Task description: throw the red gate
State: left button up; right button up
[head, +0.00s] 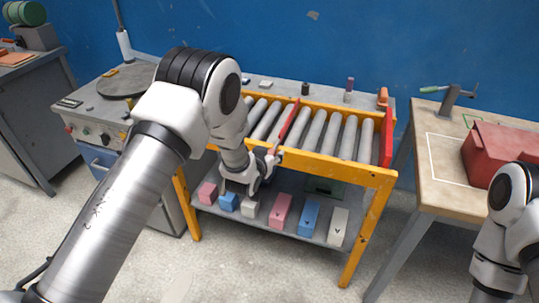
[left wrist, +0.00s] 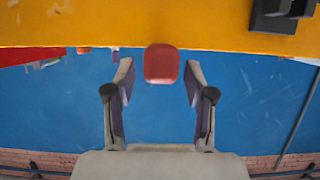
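The red gate (head: 290,119) is a red bar lying across the rollers of a yellow-framed conveyor. A red handle end (left wrist: 161,64) shows in the left wrist view against the yellow frame edge; I cannot tell for sure that it belongs to the gate. My left gripper (head: 270,163) is at the front rail, just below the gate's near end. In the left wrist view its two fingers are apart on either side of the red handle end, with a gap at each side. My right arm shows at the lower right, but its gripper is out of view.
The yellow conveyor frame (head: 335,166) has a lower shelf holding several pink, blue and white blocks. A second red bar (head: 387,138) stands at the conveyor's right end. A wooden table (head: 440,185) with a red box (head: 494,150) is on the right.

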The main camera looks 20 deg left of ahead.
pick_arm(q)
jog(key=shift+f, duration=0.1)
jog(key=v, duration=1.2)
